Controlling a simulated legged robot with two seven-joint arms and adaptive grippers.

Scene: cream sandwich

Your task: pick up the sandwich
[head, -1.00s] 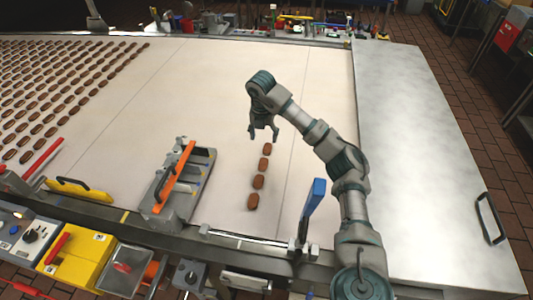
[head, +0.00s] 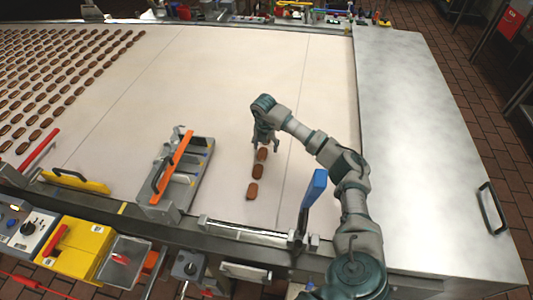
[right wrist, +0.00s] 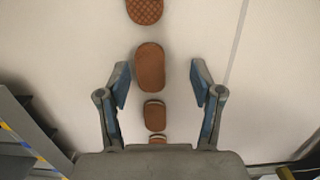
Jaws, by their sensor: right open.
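Brown oval sandwich biscuits lie in a short row on the pale belt. In the head view one sandwich (head: 257,171) is in the middle of the row and another (head: 252,191) is nearest the front. A further one (head: 262,154) shows just below my right gripper (head: 265,145). In the right wrist view a large brown sandwich (right wrist: 150,68) lies between the open fingers of my right gripper (right wrist: 164,85), with space on both sides. A smaller-looking one (right wrist: 154,115) lies closer to the palm. My left gripper is not in view.
A grey fixture with an orange bar (head: 172,168) stands left of the row. A blue-handled lever (head: 313,188) rises at the front edge. Many brown biscuits (head: 60,75) cover the belt's left. A metal table (head: 430,150) lies to the right.

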